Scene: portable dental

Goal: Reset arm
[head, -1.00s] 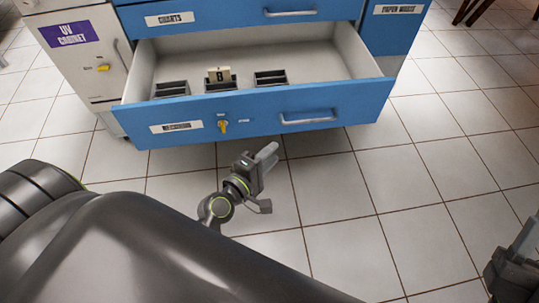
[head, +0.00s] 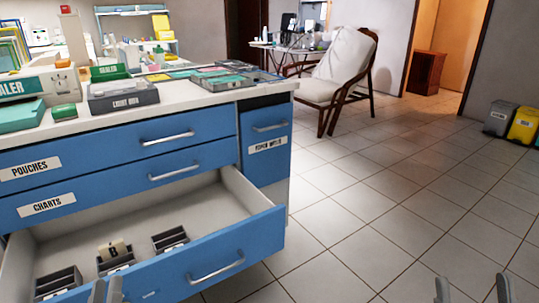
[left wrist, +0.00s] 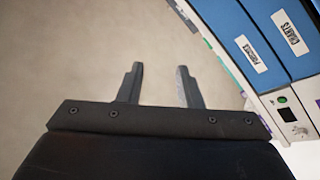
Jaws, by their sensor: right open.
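My left gripper (head: 106,290) shows only its fingertips at the bottom edge of the head view, in front of the open blue drawer (head: 215,262). In the left wrist view its two fingers (left wrist: 159,87) stand apart with nothing between them, so it is open and empty. My right gripper (head: 472,290) is open at the bottom right of the head view, with bare floor behind its fingertips. Most of both arms is out of the frame.
The countertop (head: 200,97) above carries trays and boxes. A chair (head: 335,80) stands behind. Tiled floor (head: 390,190) on the right is clear.

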